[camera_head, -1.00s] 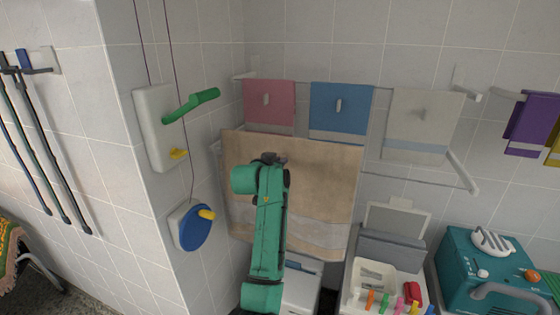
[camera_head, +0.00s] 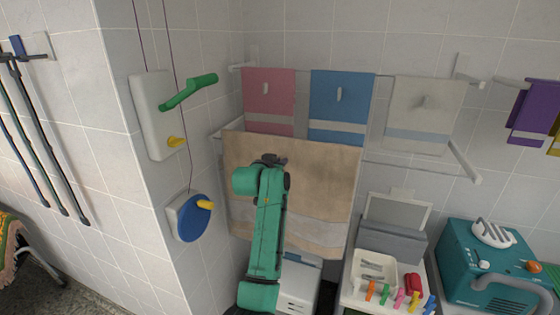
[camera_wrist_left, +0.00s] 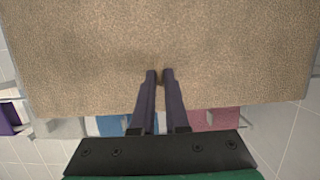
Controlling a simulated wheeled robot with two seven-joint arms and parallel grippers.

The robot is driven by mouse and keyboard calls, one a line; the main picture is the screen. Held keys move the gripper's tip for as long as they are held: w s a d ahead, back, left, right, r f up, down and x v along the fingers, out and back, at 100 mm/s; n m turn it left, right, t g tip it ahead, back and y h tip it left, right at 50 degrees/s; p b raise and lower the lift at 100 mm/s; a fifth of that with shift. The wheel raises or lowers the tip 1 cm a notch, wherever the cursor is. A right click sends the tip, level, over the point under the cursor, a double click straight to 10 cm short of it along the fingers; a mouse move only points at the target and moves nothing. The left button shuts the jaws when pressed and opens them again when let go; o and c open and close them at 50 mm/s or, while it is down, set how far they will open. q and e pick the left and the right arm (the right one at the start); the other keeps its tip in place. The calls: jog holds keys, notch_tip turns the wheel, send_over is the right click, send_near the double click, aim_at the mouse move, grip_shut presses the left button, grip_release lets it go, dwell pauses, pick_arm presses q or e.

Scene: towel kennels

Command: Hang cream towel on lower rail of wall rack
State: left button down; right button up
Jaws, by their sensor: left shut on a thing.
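The cream towel (camera_head: 320,175) looks tan in the light, with a paler band near its bottom, and hangs spread out in front of the wall rack. My left gripper (camera_head: 272,158) is shut on it near its top edge; the left wrist view shows the fingers (camera_wrist_left: 159,75) close together against the cloth (camera_wrist_left: 235,50). The lower rail (camera_head: 420,172) of the rack shows to the right of the towel; the rest is hidden behind it. I cannot tell whether the towel touches the rail. My right gripper is not in view.
Pink (camera_head: 268,95), blue (camera_head: 340,95) and pale grey (camera_head: 422,105) towels hang on the upper rail. A wall box with a green handle (camera_head: 190,92) and a blue disc (camera_head: 190,218) are at left. A white tray (camera_head: 355,292) and a teal machine (camera_head: 470,262) stand at lower right.

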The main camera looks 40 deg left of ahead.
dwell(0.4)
pick_arm(q)
notch_tip(320, 180, down, 3)
jog(key=shift+r+b, duration=0.1)
jog(key=shift+b, duration=0.65)
jog(key=shift+c, duration=2.2)
grip_release()
jog(key=s+d+p, duration=0.2)
jog(key=s+d, duration=0.1)
jog(key=s, duration=0.5)
jog(key=shift+s, duration=0.3)
